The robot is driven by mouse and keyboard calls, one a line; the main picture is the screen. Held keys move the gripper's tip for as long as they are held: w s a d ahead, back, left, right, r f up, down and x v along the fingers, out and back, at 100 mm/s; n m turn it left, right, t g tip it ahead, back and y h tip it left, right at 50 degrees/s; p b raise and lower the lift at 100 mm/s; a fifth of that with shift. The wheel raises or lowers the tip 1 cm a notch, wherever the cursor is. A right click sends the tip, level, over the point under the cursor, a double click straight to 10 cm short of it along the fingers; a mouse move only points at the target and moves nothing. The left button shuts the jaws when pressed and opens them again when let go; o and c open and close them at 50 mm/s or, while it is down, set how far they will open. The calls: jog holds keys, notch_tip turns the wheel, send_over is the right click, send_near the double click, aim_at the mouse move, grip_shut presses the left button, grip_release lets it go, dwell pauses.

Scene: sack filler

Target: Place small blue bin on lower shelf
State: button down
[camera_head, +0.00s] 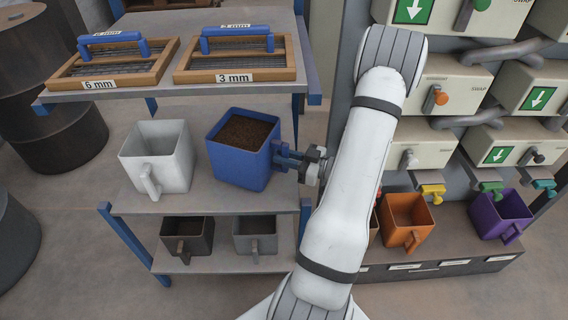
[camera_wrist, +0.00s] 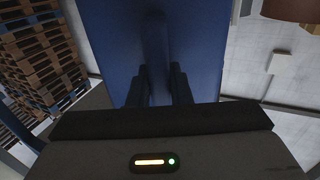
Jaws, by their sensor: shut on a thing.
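The small blue bin (camera_head: 240,165), filled with brown granular material, is at the middle shelf (camera_head: 200,204) of the rack, right of a white bin (camera_head: 158,158). It looks upright or slightly tilted. I cannot tell whether its base touches the shelf. My gripper (camera_head: 287,157) reaches in from the right and is shut on the bin's handle. In the wrist view, the blue bin (camera_wrist: 110,45) fills the middle, with the gripper fingers (camera_wrist: 158,85) on either side of its handle. The bottom shelf (camera_head: 215,265) holds a dark bin (camera_head: 187,240) and a grey bin (camera_head: 255,236).
Two wood-framed sieves, a 6 mm (camera_head: 110,62) and a 3 mm (camera_head: 237,62), lie on the top shelf. Dispensers stand on the right, above an orange bin (camera_head: 404,225) and a purple bin (camera_head: 498,217). Dark drums (camera_head: 50,90) stand at left.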

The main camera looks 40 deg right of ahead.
notch_tip(320, 180, down, 2)
jog(key=shift+f, duration=0.1)
jog(key=c, duration=1.3)
grip_release()
